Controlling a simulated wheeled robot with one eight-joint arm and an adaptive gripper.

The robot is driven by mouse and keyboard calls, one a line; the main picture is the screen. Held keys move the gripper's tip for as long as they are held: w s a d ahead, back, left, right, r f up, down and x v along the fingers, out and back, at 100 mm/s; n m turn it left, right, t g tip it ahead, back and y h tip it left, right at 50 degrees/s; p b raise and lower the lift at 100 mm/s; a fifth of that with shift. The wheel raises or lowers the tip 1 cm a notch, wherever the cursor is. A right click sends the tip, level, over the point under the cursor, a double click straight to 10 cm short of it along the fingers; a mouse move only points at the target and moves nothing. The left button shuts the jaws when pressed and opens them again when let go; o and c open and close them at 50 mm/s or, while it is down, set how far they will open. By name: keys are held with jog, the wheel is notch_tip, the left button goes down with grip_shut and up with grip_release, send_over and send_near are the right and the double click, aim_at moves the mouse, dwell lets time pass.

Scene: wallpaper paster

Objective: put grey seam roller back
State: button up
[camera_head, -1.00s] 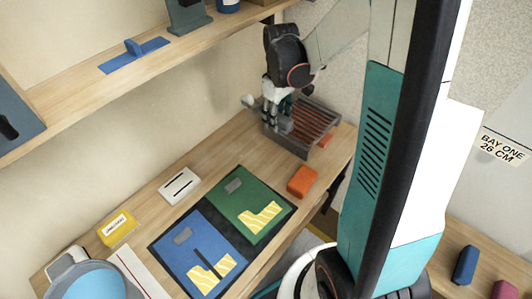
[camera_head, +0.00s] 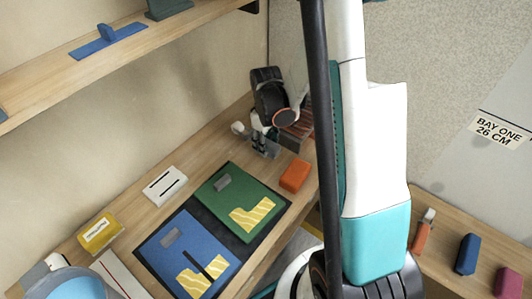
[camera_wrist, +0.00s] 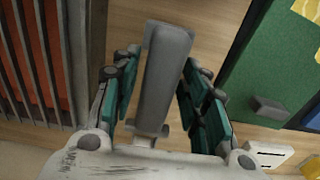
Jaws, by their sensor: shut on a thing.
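My gripper (camera_head: 260,141) is low over the back part of the bench in the head view. The wrist view shows its teal fingers (camera_wrist: 157,95) closed on both sides of a long grey piece, the grey seam roller (camera_wrist: 166,65). A pale round end (camera_head: 238,128) sticks out to the left of the fingers in the head view; I cannot tell for sure that it is part of the roller. A grey slatted rack (camera_head: 300,135) stands just right of my gripper, partly hidden by my arm. It is at the left in the wrist view (camera_wrist: 38,60).
The green board (camera_head: 215,200) and blue board (camera_head: 165,260) lie on a dark mat. An orange block (camera_head: 295,176) is near the rack, a white slotted block (camera_head: 165,186) on the left. A shelf (camera_head: 130,55) overhangs the back. A right-hand bench holds a blue block (camera_head: 467,254).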

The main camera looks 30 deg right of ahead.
jog(key=shift+f+b, duration=0.8)
jog(key=shift+f, duration=1.15)
jog(key=shift+f+b, duration=0.3)
jog(key=shift+b, duration=0.05)
jog(key=o, duration=1.2)
jog(key=shift+r, duration=0.1)
jog(key=shift+r+p, duration=0.15)
jog(key=shift+p, duration=0.4)
jog(key=r+p, duration=0.2)
jog(key=r, duration=0.4)
jog(key=r+p, duration=0.3)
jog(key=r, duration=0.4)
jog(key=shift+w+a+r, duration=0.1)
jog(key=shift+w+r, duration=0.1)
jog(key=shift+r, duration=0.05)
